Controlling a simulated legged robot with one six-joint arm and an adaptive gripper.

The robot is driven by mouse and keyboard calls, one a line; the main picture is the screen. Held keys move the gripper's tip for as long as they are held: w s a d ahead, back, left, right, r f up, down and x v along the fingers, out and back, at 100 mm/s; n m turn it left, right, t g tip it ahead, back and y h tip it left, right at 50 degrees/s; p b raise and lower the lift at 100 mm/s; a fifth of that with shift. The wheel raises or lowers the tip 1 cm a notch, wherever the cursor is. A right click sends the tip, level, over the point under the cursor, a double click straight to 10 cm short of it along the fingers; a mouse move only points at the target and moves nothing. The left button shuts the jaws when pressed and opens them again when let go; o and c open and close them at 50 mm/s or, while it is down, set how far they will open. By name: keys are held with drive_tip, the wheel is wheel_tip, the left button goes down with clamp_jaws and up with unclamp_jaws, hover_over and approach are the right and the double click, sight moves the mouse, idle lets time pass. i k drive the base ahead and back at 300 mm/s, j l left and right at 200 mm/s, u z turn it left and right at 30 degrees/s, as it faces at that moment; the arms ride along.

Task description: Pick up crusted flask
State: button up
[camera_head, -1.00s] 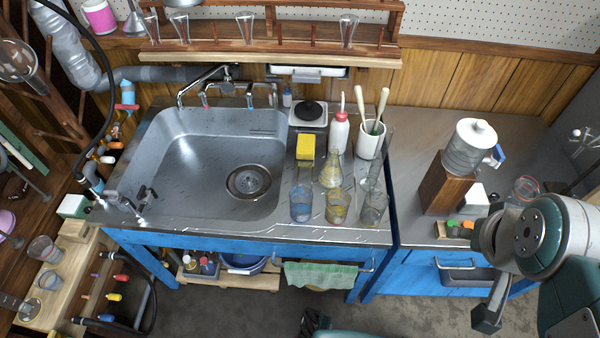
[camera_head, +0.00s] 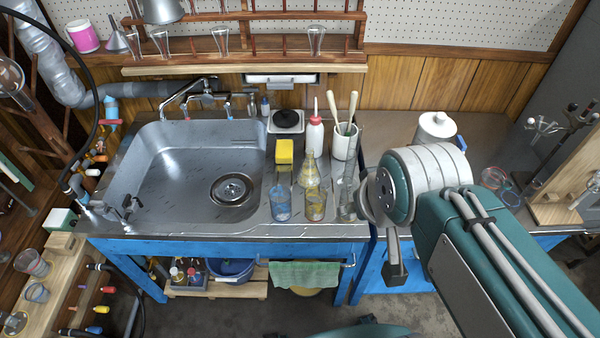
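The flask that looks crusted is a conical glass flask (camera_head: 309,171) with yellowish residue, standing on the ribbed drainboard right of the sink. Three glass vessels stand in front of it: a blue-stained beaker (camera_head: 281,204), a yellow-stained beaker (camera_head: 315,204) and a greyish beaker (camera_head: 346,203). They cover its lower part a little. My arm reaches in from the lower right. What seems to be part of my gripper (camera_head: 395,268) hangs in front of the counter edge, right of the beakers and apart from the flask. Its fingers cannot be made out.
A yellow sponge (camera_head: 284,151), a red-capped wash bottle (camera_head: 314,136) and a white brush pot (camera_head: 345,141) stand close around the flask. The steel sink (camera_head: 165,165) is at left. A shelf (camera_head: 245,65) overhangs behind. My arm hides part of the right counter.

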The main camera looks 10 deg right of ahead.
sight(309, 174)
drive_tip(key=i+j, duration=0.1)
drive_tip(key=j, duration=0.3)
drive_tip(key=i+j+u, duration=0.1)
drive_tip(key=j, duration=0.35)
drive_tip(key=i+j+u, duration=0.1)
drive_tip(key=j, duration=0.3)
drive_tip(key=i+j, duration=0.15)
drive_tip(key=j, duration=0.25)
